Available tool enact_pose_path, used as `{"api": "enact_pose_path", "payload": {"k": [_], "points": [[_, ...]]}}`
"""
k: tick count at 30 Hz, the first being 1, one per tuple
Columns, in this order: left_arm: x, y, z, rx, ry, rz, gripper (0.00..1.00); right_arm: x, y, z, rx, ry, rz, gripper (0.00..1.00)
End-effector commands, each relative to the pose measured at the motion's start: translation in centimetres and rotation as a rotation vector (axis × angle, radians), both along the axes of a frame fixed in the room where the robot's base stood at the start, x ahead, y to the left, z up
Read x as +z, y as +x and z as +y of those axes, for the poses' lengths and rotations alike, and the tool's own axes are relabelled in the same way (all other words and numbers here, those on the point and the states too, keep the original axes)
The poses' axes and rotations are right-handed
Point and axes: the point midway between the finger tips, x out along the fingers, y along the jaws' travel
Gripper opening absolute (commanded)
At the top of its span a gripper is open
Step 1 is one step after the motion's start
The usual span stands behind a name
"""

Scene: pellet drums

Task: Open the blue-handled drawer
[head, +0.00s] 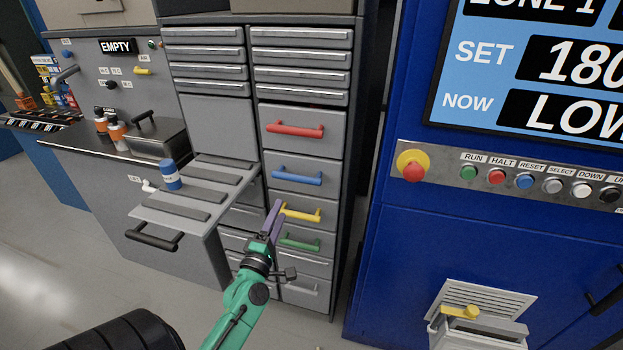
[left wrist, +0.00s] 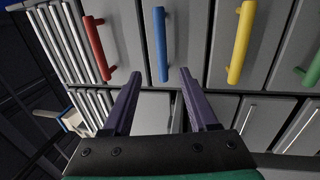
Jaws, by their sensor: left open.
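The blue handle (head: 298,177) is a horizontal bar on a closed grey drawer (head: 328,193), between the red-handled drawer above and the yellow-handled one below. In the left wrist view the blue handle (left wrist: 160,45) stands straight ahead, beyond the fingertips. My left gripper (head: 274,216) is open, its purple fingers pointing up towards the cabinet, below and left of the blue handle. In the left wrist view the open fingers (left wrist: 159,84) are spread on either side of the handle's line, with nothing between them and apart from the handle. My right gripper is not in view.
Red (head: 295,129), yellow (head: 301,214) and green (head: 300,243) handles sit on neighbouring drawers. A grey shelf (head: 190,198) juts out at left, carrying a blue-and-white can (head: 170,175). A blue machine (head: 450,240) with buttons stands at right.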

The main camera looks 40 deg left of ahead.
Motion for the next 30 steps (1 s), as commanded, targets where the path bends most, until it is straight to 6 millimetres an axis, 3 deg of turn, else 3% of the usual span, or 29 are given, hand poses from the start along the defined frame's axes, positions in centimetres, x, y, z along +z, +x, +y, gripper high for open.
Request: {"api": "enact_pose_path", "payload": {"k": [6,15,19,26,28,30], "points": [[1.6,4.8,1.6,0.0,0.005,-0.001,0.59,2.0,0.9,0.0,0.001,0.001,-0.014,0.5],[2.5,11.5,3.9,-0.002,0.007,0.003,0.59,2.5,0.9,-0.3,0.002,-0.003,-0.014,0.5],[2.7,12.6,4.3,-0.002,0.005,0.004,0.59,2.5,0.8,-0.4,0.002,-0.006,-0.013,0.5],[2.6,12.7,4.3,-0.002,0.005,0.006,0.59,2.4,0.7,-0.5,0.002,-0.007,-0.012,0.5],[2.6,12.7,4.3,-0.002,0.006,0.006,0.4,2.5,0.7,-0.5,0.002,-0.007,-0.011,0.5],[2.6,12.7,4.3,-0.002,0.006,0.005,0.13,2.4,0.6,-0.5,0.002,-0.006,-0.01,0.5]]}}
